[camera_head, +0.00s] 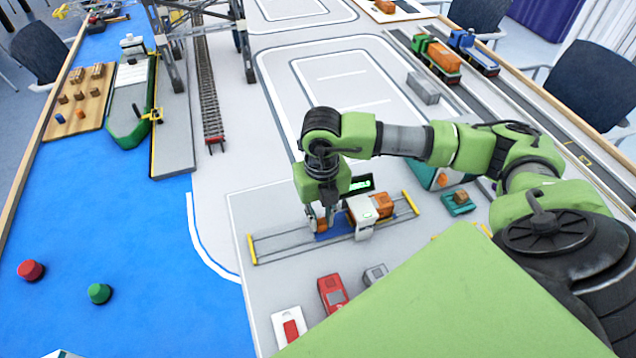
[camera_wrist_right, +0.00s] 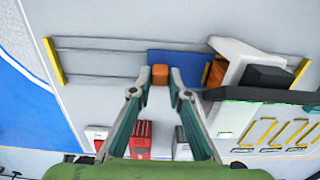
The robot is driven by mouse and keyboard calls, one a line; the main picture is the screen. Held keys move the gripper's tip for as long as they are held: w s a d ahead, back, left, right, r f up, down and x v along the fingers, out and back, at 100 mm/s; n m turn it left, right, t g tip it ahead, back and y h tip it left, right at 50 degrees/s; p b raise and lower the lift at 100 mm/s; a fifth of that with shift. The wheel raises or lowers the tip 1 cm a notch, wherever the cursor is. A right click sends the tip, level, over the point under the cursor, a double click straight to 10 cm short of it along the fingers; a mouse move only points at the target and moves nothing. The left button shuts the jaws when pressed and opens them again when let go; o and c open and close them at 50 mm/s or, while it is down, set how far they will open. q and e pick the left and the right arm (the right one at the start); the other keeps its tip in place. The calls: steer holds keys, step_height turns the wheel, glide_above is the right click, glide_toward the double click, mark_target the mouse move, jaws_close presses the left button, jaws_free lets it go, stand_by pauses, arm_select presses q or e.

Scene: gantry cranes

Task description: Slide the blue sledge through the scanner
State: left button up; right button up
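The blue sledge (camera_head: 335,229) sits on the rail track, partly under the white scanner (camera_head: 363,213) with its lit green display. The sledge also shows in the right wrist view (camera_wrist_right: 190,62), where a small orange block (camera_wrist_right: 160,74) stands at its left end. An orange container (camera_head: 383,205) shows just right of the scanner. My right gripper (camera_head: 321,226) is low over the sledge's left part. In the wrist view its fingertips (camera_wrist_right: 160,80) close in on both sides of the orange block. The scanner hides part of the sledge. My left gripper is not seen.
Yellow stops (camera_head: 251,249) (camera_head: 410,202) end the track, with free track left of the sledge. A red device (camera_head: 332,292), a grey device (camera_head: 375,274) and a white-and-red box (camera_head: 289,327) lie in front. A teal carrier (camera_head: 459,203) stands right.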

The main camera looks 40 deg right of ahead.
steer(key=shift+o, duration=1.3)
steer(key=shift+r, duration=0.1)
step_height(320, 180, up, 12)
